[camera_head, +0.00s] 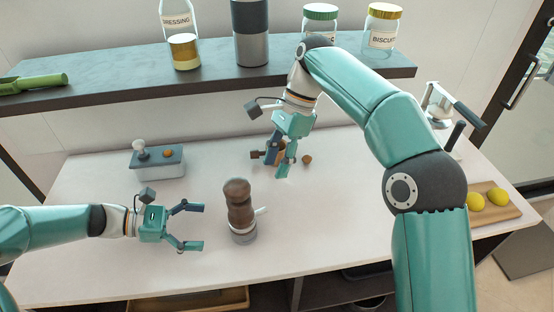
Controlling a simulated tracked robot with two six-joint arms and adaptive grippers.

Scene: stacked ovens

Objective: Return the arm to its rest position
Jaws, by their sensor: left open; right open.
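My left gripper (196,228) is low over the white counter (85,245) at the left. It is open and empty, its fingers pointing right toward the brown pepper mill (240,207), with a gap between them. My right arm reaches up from the lower right, bends near the shelf and points down. My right gripper (279,165) is open over the back middle of the counter. A small brown round object (307,159) lies just right of its fingers. More brown shows behind the fingers, partly hidden, and I cannot tell what it is.
A blue-grey box (158,165) stands at the back left. The shelf (110,90) above holds a dressing bottle (181,40), a dark cylinder (250,35), a biscuit jar (382,28) and another jar. Lemons (476,200) lie on a board at right.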

